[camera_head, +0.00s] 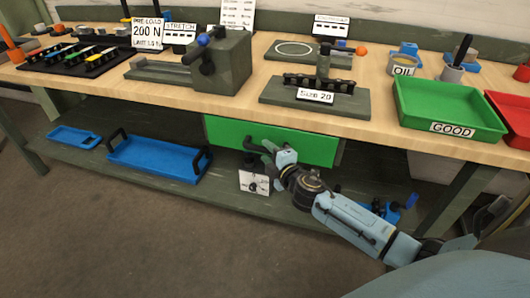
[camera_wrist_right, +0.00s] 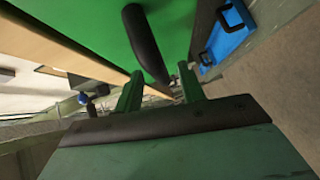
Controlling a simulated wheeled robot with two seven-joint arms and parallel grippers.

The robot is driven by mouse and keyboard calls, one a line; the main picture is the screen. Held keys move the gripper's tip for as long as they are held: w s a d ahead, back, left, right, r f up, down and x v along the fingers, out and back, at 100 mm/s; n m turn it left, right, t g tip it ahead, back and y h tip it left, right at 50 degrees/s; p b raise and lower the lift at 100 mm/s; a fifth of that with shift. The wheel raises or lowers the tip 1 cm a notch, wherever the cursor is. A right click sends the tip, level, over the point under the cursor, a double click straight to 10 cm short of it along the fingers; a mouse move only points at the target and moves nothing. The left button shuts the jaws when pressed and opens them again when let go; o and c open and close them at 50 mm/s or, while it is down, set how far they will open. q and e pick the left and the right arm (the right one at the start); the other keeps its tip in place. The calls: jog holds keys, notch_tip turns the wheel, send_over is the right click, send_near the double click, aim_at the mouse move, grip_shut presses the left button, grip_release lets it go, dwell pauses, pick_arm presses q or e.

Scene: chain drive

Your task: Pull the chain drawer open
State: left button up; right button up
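The chain drawer (camera_head: 300,146) has a green front and sits under the front edge of the workbench, with no clear gap showing. Its dark bar handle (camera_head: 256,146) is on the front and also shows in the right wrist view (camera_wrist_right: 146,45). My right gripper (camera_head: 272,152) is at the drawer front, by the handle. In the right wrist view its two fingers (camera_wrist_right: 160,86) are apart, with the handle's near end between or just beyond their tips. Contact with the handle cannot be told. My left gripper is not in view.
The wooden workbench (camera_head: 205,101) carries a green GOOD tray (camera_head: 450,104), a dark vise-like block (camera_head: 222,65) and a Size 20 fixture (camera_head: 315,95). Blue trays (camera_head: 155,158) lie on the lower shelf at left. The floor before the bench is clear.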

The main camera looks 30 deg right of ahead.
jog(key=shift+w+f, duration=0.15)
jog(key=shift+w, duration=0.95)
grip_shut()
